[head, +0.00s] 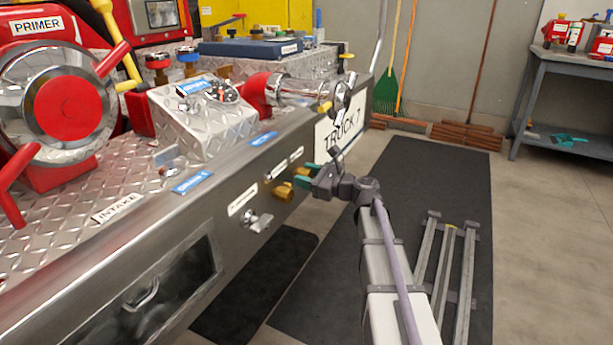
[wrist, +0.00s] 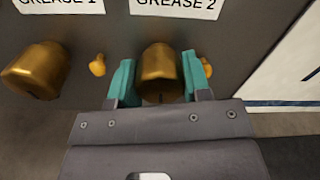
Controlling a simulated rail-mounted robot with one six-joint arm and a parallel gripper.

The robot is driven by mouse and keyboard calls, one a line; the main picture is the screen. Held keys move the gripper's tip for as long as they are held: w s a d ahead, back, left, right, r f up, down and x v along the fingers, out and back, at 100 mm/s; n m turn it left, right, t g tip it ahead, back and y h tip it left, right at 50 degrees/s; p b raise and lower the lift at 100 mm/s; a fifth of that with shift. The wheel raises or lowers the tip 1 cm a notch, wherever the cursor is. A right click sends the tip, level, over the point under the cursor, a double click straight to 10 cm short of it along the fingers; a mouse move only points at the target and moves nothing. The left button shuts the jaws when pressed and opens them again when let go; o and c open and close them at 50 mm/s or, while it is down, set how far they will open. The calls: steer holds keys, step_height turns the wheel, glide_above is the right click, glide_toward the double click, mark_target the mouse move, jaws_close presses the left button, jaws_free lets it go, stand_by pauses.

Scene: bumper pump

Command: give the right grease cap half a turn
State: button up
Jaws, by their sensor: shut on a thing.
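The right grease cap (wrist: 159,62) is a brass cup under the GREASE 2 label (wrist: 175,5), on the dark front face of the bumper. My gripper (wrist: 157,77) has teal fingers, one on each side of this cap, and is shut on it. In the head view, my gripper (head: 306,178) reaches the bumper face from the right, and its fingers partly hide this cap. The left grease cap (wrist: 36,70) is a similar brass cup under the GREASE 1 label (wrist: 60,4); it also shows in the head view (head: 283,191), clear of the fingers.
Small brass pegs stand beside the caps, one between them (wrist: 97,65) and one right of the right finger (wrist: 206,67). A silver handle (head: 258,221) sticks out further left on the bumper. The TRUCK 7 plate (head: 341,131) is to the right. Dark mats (head: 430,175) cover the floor.

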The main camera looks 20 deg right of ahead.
steer(key=shift+m, duration=0.5)
steer(key=o, duration=0.9)
steer(key=shift+o, duration=0.2)
steer(key=shift+s+d, duration=0.1)
steer(key=v, duration=1)
steer(key=shift+s+d, duration=0.15)
steer(key=shift+s, duration=0.1)
